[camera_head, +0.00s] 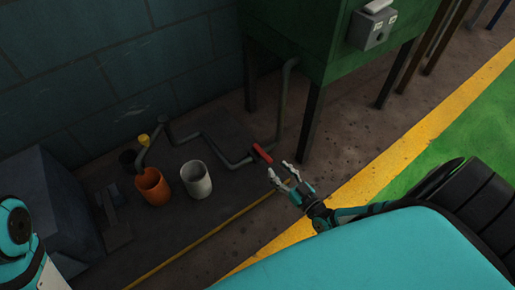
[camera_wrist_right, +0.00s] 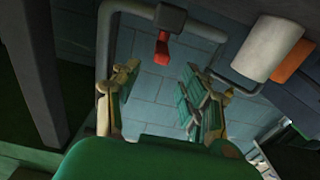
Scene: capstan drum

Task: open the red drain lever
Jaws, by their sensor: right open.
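The red drain lever (camera_head: 262,154) sits on a grey pipe in the middle of the head view, near the legs of the green cabinet. In the right wrist view the red lever (camera_wrist_right: 162,48) hangs from a dark valve body, past the gap between the fingers. My right gripper (camera_head: 284,175) is open and empty, just below and to the right of the lever in the head view. It also shows in the wrist view (camera_wrist_right: 158,98), with its two fingers apart and no contact with the lever visible. My left gripper is not in view.
A grey pipe (camera_head: 233,164) runs along the floor from the lever. An orange bucket (camera_head: 153,189) and a white bucket (camera_head: 197,183) stand left of it. The green cabinet (camera_head: 330,62) on dark legs stands close behind the lever. A yellow floor line (camera_head: 385,157) lies to the right.

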